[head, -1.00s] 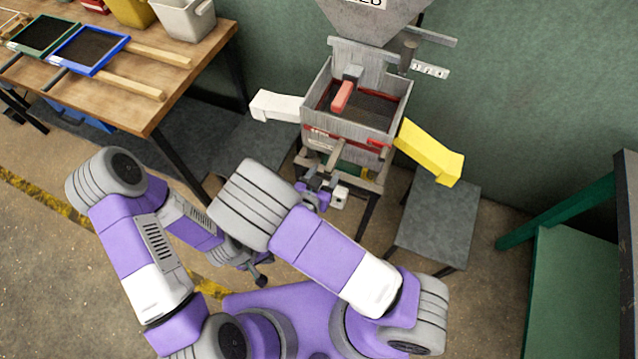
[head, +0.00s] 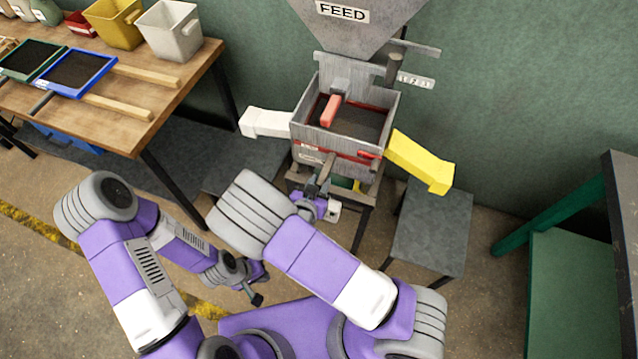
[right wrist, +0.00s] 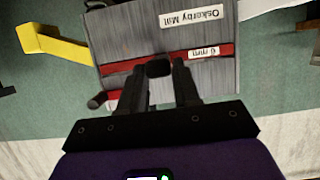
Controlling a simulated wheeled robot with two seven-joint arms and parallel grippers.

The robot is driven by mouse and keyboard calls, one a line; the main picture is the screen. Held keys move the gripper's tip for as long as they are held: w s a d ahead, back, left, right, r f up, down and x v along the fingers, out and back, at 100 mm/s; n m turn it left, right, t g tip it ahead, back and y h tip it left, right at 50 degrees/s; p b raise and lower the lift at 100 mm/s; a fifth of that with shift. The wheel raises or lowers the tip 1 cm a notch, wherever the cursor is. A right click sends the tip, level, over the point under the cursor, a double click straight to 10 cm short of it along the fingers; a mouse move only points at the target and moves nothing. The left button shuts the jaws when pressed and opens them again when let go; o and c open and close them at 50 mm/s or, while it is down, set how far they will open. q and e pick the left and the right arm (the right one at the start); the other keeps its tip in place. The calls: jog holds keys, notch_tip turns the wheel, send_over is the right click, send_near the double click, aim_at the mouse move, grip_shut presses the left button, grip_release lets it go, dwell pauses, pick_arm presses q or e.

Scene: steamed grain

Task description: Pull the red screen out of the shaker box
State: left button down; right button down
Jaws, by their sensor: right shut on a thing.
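The shaker box (head: 311,133) is a grey, open-topped box under the feed hopper. The red screen (head: 345,154) shows as a red strip across the box's front wall, and inside the box as a red edge around dark mesh. In the right wrist view the red strip (right wrist: 120,67) carries a "6 mm" label. My right gripper (head: 325,180) is at the box front. In its wrist view its fingers (right wrist: 159,80) are shut on the screen's handle (right wrist: 159,66), mostly hidden between them. My left gripper (head: 260,284) hangs low, away from the box; its jaw state is unclear.
A white chute (head: 265,122) sticks out left of the box and a yellow chute (head: 420,163) right. A red block (head: 331,110) shows inside the box. The wooden table (head: 190,85) at left holds framed sieves and bins. A green bench (head: 570,275) stands at right.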

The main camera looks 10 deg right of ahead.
jog(key=c, duration=1.3)
grip_release()
jog(key=shift+c, duration=0.2)
grip_shut()
jog(key=shift+r, duration=0.2)
jog(key=s+a+p, duration=0.1)
jog(key=s+a, duration=0.4)
jog(key=s, duration=0.3)
jog(key=shift+s+a+p, duration=0.15)
jog(key=shift+a+p, duration=0.15)
jog(key=shift+p, duration=0.05)
